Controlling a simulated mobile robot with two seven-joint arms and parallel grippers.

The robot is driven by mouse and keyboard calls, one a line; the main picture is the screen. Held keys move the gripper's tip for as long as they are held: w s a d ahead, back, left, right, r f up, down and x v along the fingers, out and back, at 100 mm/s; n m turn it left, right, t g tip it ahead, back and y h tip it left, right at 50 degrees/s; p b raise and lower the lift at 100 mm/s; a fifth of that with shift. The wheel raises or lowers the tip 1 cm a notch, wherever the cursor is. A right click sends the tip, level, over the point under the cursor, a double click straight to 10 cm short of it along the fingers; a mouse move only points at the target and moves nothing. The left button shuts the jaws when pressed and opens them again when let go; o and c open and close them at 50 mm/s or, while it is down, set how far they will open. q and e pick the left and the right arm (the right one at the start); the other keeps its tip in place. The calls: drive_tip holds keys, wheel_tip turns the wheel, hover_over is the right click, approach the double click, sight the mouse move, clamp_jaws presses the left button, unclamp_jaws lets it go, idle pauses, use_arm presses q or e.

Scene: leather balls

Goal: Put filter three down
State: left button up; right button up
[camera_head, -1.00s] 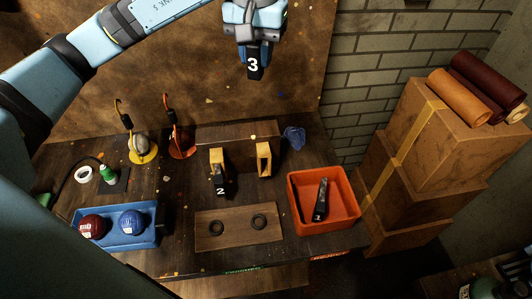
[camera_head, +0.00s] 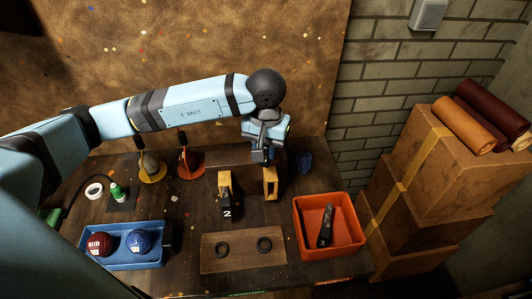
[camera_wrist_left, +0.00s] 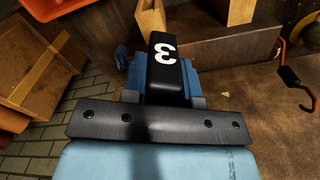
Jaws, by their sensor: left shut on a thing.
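Filter three, a black block with a white 3, shows in the left wrist view (camera_wrist_left: 167,68), between the fingers of my left gripper. My left gripper (camera_head: 262,154) is shut on it, low over the back of the workbench, just behind the right yellow holder (camera_head: 270,184). In the head view the arm and gripper mostly hide the filter. That right holder looks empty. The left yellow holder (camera_head: 224,182) has a black filter marked 2 (camera_head: 227,210) at its front. Another black filter (camera_head: 325,226) leans in the orange crate (camera_head: 357,240). My right gripper is not in view.
A wooden board (camera_head: 215,264) with two dark rings lies at the front. A blue tray (camera_head: 122,266) holds a red and a blue ball. Two hooked stands, yellow (camera_head: 152,175) and orange (camera_head: 190,172), are at the back left. Cardboard boxes (camera_head: 420,205) stand at right.

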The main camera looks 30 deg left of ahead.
use_arm(q)
wheel_tip(320, 180, down, 3)
drive_tip(key=shift+r, duration=0.2)
drive_tip(key=shift+f+b, duration=0.4)
drive_tip(key=shift+b, duration=0.1)
drive_tip(key=o, duration=0.9)
drive_tip(key=shift+o, duration=0.2)
